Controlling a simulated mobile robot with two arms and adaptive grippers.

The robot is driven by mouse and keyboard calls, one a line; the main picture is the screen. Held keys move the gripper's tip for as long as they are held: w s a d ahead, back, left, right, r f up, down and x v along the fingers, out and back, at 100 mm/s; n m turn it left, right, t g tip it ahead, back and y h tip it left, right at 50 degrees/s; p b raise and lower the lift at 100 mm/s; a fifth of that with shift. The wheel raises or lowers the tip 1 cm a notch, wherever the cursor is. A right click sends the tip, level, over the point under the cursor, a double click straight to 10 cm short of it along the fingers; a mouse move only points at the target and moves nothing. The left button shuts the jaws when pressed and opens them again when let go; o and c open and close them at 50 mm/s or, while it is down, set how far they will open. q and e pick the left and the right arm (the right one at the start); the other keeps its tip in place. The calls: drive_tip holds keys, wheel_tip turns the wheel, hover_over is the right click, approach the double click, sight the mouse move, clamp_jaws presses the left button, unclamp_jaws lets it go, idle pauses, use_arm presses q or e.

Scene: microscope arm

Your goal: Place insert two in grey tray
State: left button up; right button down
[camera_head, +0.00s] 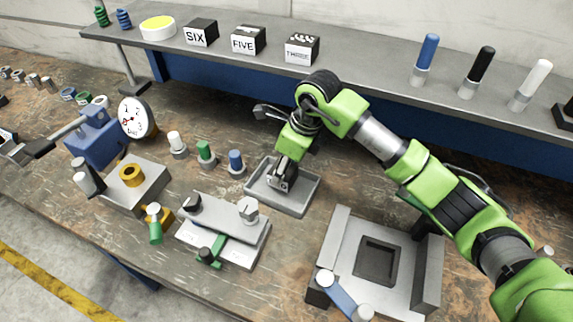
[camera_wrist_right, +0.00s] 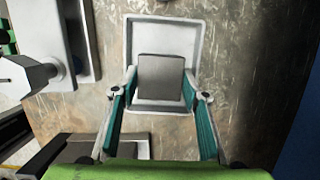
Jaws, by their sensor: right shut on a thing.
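The grey tray (camera_head: 312,188) sits on the workbench right of the blue-capped bottle, and fills the upper middle of the right wrist view (camera_wrist_right: 193,45). My right gripper (camera_head: 284,187) points down into the tray area. In the right wrist view its teal-lined fingers (camera_wrist_right: 160,88) are shut on a dark grey block, the insert (camera_wrist_right: 160,77). The insert shows over the tray's inside, towards its near end. I cannot tell whether it touches the tray floor. No number shows on it. In the head view the gripper mostly hides it. My left gripper is not in view.
A grey fixture with a square recess (camera_head: 377,260) stands right of the tray. A flat clamp plate (camera_head: 222,228) lies to its left. Small bottles (camera_head: 236,162) stand behind left. A raised shelf (camera_head: 350,58) with boxes labelled SIX and FIVE (camera_head: 248,40) runs along the back.

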drive_tip(key=shift+w+a+f, duration=0.1)
drive_tip(key=shift+w+a, duration=0.05)
drive_tip(key=shift+w, duration=0.15)
wheel_tip(320, 180, down, 3)
drive_tip(key=shift+r+p, duration=0.15)
drive_tip(key=shift+p, duration=0.9)
drive_tip(key=shift+f, duration=0.2)
drive_tip(key=shift+f, duration=0.1)
drive_tip(key=shift+f+b, duration=0.1)
drive_tip(key=shift+b, duration=0.2)
drive_tip(key=c, duration=1.2)
unclamp_jaws()
drive_tip(key=shift+f, duration=0.1)
drive_tip(key=shift+s, duration=0.1)
